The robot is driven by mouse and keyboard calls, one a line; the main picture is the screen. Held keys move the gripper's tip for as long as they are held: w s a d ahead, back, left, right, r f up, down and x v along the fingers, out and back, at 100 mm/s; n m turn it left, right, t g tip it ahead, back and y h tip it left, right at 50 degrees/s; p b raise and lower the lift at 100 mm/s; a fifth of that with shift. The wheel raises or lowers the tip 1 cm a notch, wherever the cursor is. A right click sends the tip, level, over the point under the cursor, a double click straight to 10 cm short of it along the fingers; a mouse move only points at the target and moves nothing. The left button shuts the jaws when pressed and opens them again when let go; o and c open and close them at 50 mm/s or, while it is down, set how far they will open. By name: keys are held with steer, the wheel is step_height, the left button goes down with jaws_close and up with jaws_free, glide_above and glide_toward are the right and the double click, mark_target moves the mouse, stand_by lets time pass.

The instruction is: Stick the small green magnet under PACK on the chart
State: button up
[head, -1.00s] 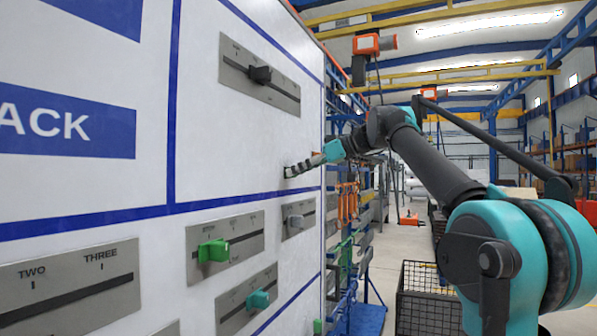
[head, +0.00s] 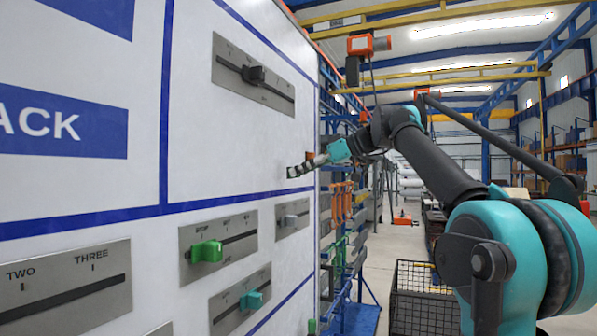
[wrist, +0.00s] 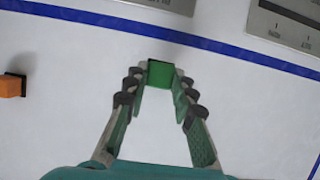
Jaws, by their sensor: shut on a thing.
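The small green magnet (wrist: 160,74) is a green square block between my fingertips in the wrist view. My gripper (wrist: 160,84) is shut on it, in front of the white chart (wrist: 255,110). In the head view my gripper (head: 292,172) is near the chart's right edge; whether the magnet touches the chart is hard to tell. The blue PACK label (head: 65,124), its left part cut off, is at the left of the chart, well left of my gripper.
An orange block (wrist: 12,86) is on the chart beside my gripper. Grey slider panels with a dark knob (head: 253,75), a green knob (head: 207,251) and a teal knob (head: 251,299) stick out from the board. The white area below PACK (head: 75,235) is clear above a slider panel.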

steer(key=shift+s+d, duration=0.25)
steer(key=shift+d, duration=0.4)
steer(key=shift+s+d, duration=0.2)
steer(key=shift+d, duration=0.4)
steer(key=shift+s+d, duration=0.25)
steer(key=shift+d, duration=0.4)
steer(key=s+d, duration=0.4)
steer(key=d, duration=0.7)
steer(key=s+d, duration=0.4)
steer(key=d, duration=0.7)
steer(key=shift+d, duration=0.3)
steer(key=shift+s+a, duration=0.1)
steer(key=shift+a, duration=0.05)
